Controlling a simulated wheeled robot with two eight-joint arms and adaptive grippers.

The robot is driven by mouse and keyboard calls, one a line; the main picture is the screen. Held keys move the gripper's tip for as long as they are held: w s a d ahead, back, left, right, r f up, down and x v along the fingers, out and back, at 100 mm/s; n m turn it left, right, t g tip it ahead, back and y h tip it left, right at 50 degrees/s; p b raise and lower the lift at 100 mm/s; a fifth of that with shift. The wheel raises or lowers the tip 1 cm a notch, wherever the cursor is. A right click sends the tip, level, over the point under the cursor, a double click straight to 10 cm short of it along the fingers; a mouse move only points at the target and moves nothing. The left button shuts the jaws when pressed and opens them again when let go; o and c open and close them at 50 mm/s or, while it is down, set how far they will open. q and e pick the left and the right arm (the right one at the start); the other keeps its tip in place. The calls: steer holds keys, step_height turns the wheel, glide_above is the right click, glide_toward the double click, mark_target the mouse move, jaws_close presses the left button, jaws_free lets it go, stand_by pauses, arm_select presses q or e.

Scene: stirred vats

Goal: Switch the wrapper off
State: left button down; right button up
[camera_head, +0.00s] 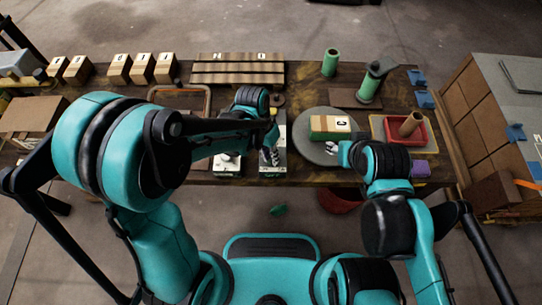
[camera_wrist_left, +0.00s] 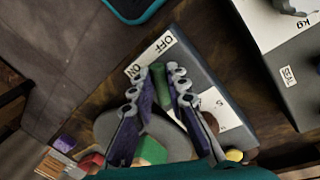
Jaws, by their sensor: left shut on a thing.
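The wrapper's round grey turntable (camera_head: 318,150) carries a tan box (camera_head: 330,127) with a green band and the letter C. Left of it a grey control panel (camera_wrist_left: 207,88) bears a white OFF and ON label (camera_wrist_left: 152,55). My left gripper (camera_head: 270,148) is over this panel. In the left wrist view its two purple-padded fingers (camera_wrist_left: 165,88) are shut on a green switch handle (camera_wrist_left: 161,82) beside the label. The fingers partly hide the handle, and I cannot tell which setting it is at. My right gripper (camera_head: 334,150) is low over the turntable's front right; its fingers are too small to read.
Another grey unit with a KG label (camera_wrist_left: 299,52) stands beside the panel. A red tray (camera_head: 400,130) with a brown cylinder is right of the turntable. Green cylinders (camera_head: 331,62) and lettered boxes (camera_head: 142,68) stand at the back. A green piece (camera_head: 278,210) lies on the floor.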

arm_select(q)
steer(key=shift+w+m+g, duration=0.1)
steer(key=shift+m+g, duration=0.2)
steer(key=shift+m, duration=1.3)
steer(key=c, duration=1.5)
jaws_free()
steer(key=shift+o, duration=0.2)
steer(key=v, duration=1.2)
steer(key=shift+d, duration=0.1)
